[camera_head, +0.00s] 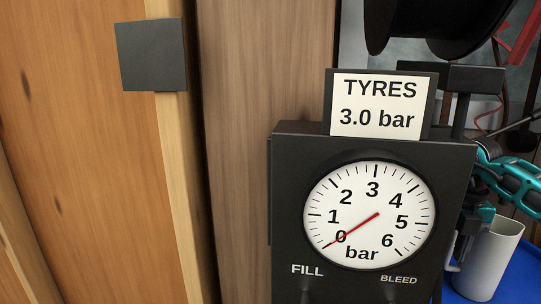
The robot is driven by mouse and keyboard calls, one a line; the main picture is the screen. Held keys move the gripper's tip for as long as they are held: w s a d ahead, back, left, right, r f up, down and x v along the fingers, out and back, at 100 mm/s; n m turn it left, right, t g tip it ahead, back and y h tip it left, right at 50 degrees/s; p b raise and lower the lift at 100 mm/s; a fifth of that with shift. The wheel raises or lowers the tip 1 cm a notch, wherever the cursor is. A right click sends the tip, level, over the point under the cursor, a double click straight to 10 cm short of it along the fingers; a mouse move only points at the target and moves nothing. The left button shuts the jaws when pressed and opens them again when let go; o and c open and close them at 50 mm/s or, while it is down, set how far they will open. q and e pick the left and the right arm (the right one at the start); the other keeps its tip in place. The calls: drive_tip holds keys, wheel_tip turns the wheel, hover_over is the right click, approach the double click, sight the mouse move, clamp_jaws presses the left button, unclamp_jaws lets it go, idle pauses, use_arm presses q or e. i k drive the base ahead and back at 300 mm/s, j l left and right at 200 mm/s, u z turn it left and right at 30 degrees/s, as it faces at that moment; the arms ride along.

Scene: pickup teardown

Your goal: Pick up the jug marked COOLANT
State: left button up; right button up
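No jug marked COOLANT shows in this view. Neither of my grippers can be made out in the head view. A dark gauge box (287,205) with a round white dial (350,200) fills the lower middle; its red needle points at about 0 bar. The box is marked FILL and BLEED. A sign (373,104) reading TYRES 3.0 bar stands on top of it.
Wooden panels (90,170) fill the left side, with a dark square plate (151,55) on them. A black reel (430,20) is above right. A teal and black object (512,180), a white cup (487,260) and a blue surface (525,275) lie behind the box.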

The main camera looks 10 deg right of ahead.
sight(477, 278)
drive_tip(key=k, duration=0.9)
